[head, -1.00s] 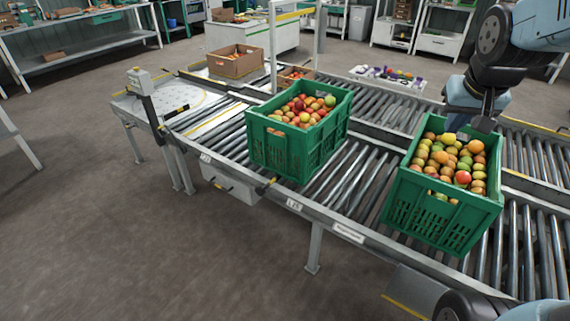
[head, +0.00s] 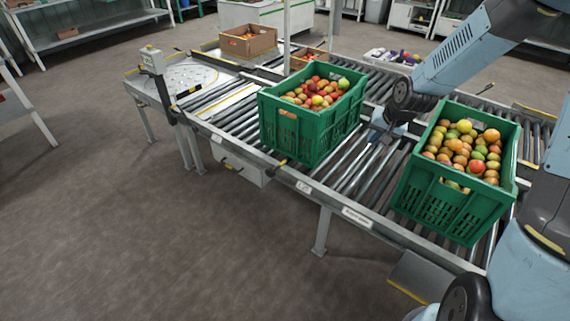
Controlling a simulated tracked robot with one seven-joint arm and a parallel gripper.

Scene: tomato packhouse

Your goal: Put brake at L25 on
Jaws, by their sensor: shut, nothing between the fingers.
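Two small dark-and-yellow handles show at the conveyor's near side: one (head: 279,163) sticks out by the left green crate's lower corner, the other (head: 235,168) is on a grey box below the rail. A small white label (head: 304,187) is on the near rail right of the first handle, and another label (head: 216,138) is further left. Their lettering is too small to read surely, so I cannot tell which handle is L25 or its setting. My gripper (head: 374,138) is over the rollers between the two crates, small and partly hidden, shut and empty, apart from both handles.
The left green crate (head: 290,142) and right green crate (head: 432,205), both full of tomatoes, stand on the roller conveyor (head: 350,178). A grey post with a control box (head: 152,60) stands at the left end. The floor (head: 130,240) in front is clear.

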